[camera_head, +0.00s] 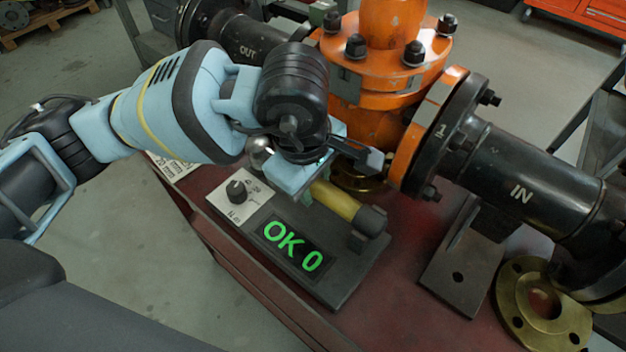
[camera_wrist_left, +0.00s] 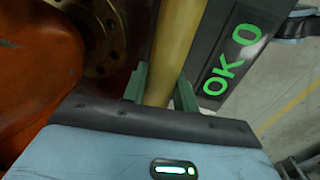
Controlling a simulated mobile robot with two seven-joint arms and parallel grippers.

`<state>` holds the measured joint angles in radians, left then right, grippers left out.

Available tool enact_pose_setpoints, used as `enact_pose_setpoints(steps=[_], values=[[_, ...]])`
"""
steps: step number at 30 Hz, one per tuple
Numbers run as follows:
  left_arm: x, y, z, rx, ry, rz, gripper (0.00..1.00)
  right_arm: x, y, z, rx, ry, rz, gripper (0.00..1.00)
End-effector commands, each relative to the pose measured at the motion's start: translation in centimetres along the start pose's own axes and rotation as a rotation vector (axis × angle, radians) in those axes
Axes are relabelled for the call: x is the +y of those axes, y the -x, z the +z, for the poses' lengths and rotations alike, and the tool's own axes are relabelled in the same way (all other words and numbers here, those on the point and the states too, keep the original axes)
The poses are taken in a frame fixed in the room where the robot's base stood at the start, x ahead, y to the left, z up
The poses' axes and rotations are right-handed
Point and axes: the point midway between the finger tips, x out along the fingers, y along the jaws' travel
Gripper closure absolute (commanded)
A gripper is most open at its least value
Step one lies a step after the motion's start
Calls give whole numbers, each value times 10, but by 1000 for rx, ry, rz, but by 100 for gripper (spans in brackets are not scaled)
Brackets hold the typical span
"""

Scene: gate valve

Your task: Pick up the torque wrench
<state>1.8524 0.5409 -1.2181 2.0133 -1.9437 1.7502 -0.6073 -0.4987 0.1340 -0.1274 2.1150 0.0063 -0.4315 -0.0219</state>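The torque wrench has a yellow handle (camera_head: 335,199) with a dark end piece. It lies along the dark stand (camera_head: 345,275) that carries the green "OK 0" display (camera_head: 292,246). My left gripper (camera_head: 322,178) is over the handle and hides much of the wrench. In the left wrist view the yellow handle (camera_wrist_left: 177,45) runs between the two green fingers of my left gripper (camera_wrist_left: 161,85). The fingers sit close against both sides of it, with no clear gap. The wrench still appears to be at the stand. My right gripper does not show.
The orange valve body (camera_head: 375,125) and its flange stand close behind and right of my left gripper. The black "IN" pipe (camera_head: 530,190) runs right. A brass ring (camera_head: 512,325) and dark bracket (camera_head: 460,270) are on the red table (camera_head: 385,320). A knob panel (camera_head: 238,198) adjoins the display.

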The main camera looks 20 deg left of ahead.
Motion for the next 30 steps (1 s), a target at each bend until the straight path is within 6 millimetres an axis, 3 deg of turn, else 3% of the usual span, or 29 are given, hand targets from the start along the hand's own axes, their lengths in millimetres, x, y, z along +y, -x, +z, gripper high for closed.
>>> enact_pose_setpoints(steps=[1,6,21,30], values=[[0,0,0,0,0,0,80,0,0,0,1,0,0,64],[0,0,0,0,0,0,100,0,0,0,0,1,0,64],[2,4,0,-1,0,5,100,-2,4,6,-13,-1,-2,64],[6,31,0,-1,0,8,100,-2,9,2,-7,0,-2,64]])
